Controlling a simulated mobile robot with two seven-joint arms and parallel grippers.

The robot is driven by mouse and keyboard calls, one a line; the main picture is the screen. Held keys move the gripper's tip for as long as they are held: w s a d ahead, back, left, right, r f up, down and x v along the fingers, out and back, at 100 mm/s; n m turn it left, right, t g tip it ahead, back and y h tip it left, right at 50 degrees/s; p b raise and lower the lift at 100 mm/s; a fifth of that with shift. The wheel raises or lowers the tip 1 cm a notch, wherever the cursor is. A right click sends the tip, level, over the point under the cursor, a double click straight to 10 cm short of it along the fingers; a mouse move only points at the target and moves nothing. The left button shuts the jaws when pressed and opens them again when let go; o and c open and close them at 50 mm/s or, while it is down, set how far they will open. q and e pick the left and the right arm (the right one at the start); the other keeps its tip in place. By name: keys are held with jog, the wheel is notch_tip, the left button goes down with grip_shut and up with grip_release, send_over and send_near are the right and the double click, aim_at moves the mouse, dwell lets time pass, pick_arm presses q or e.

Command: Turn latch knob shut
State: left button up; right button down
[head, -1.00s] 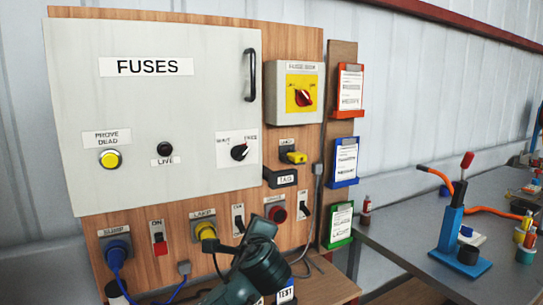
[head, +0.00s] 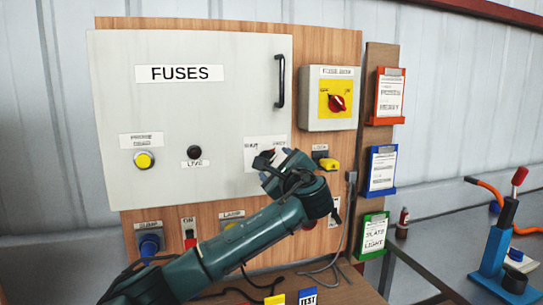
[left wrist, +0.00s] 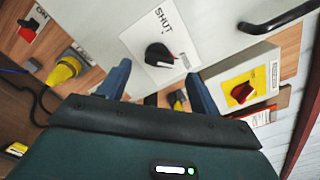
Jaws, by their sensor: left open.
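The latch knob (left wrist: 158,54) is black and sits on a white plate on the cabinet door. In the left wrist view the plate reads SHUT at one side, and the knob's pale mark points toward the smaller second label. In the head view my gripper hides most of the knob. My left gripper (head: 272,167) is open in front of the plate. In the left wrist view its two blue fingers (left wrist: 157,76) stand apart, with the knob between and beyond them. I cannot tell whether they touch it. My right gripper is not in view.
The FUSES door (head: 190,105) has a black handle (head: 281,81). A grey switch box (head: 330,97) with a red rotary switch is to the right. A yellow padlock-like part (head: 329,164) is close by the gripper. Coloured card holders (head: 382,170) hang further right.

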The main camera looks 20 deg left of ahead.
aim_at(271, 160)
pick_arm(q)
jog(key=p+x, duration=0.1)
jog(key=x, duration=0.4)
jog(key=shift+d, duration=0.1)
jog(key=shift+c, duration=0.4)
jog(key=shift+s, duration=0.1)
jog(key=c, duration=0.9)
